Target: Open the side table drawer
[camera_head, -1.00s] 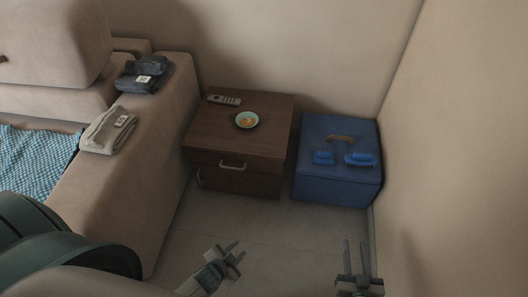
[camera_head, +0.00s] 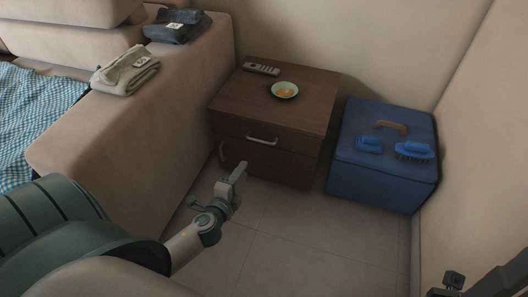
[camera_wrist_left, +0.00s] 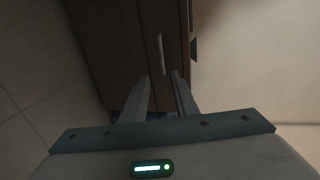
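The side table (camera_head: 285,99) is dark brown wood and stands against the wall. Its upper drawer (camera_head: 285,139) looks shut and has a pale horizontal bar handle (camera_head: 262,141). My left gripper (camera_head: 238,177) is in front of the table, below and left of that handle in the head view, and apart from it. In the left wrist view its two fingers (camera_wrist_left: 162,88) are apart with nothing between them, and the drawer handle (camera_wrist_left: 160,53) shows beyond the tips. My right gripper (camera_head: 480,283) is partly cut off at the bottom right corner, far from the table.
A remote (camera_head: 261,69) and a bowl (camera_head: 285,90) are on the tabletop. A blue box (camera_head: 375,190) with brushes stands right of the table. The sofa arm (camera_head: 150,130) is close on the left. The floor (camera_head: 300,240) in front is clear.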

